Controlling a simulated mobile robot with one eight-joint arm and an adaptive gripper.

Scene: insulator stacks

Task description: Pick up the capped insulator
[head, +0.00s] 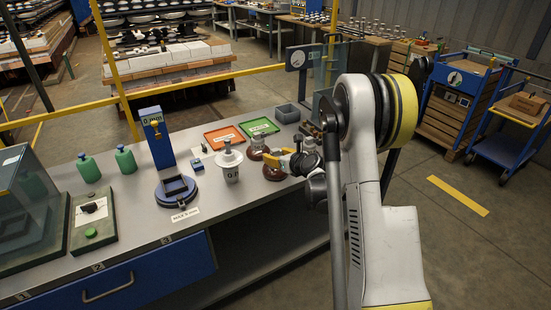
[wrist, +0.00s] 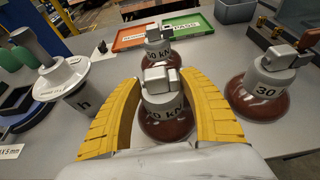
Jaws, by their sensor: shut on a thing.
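My gripper (wrist: 160,84) has its two yellow fingers closed on either side of the grey metal cap of a capped insulator (wrist: 165,126). This insulator has a brown disc skirt and dark lettering ending in "kN", partly hidden by the fingers. In the head view my gripper (head: 279,157) reaches in from the right over the bench, and the held insulator (head: 272,174) shows below it. It is upright; I cannot tell whether it touches the bench. A second brown capped insulator (wrist: 158,54) stands just behind, and a third, marked 30 (wrist: 262,95), stands to the right.
A white disc-topped piece (head: 231,170) stands close left of the gripper on the bench (head: 215,212). Orange (head: 223,137) and green (head: 259,127) trays and a grey bin (head: 287,113) lie behind. A blue gauge stand (head: 158,143) and green bottles stand further left.

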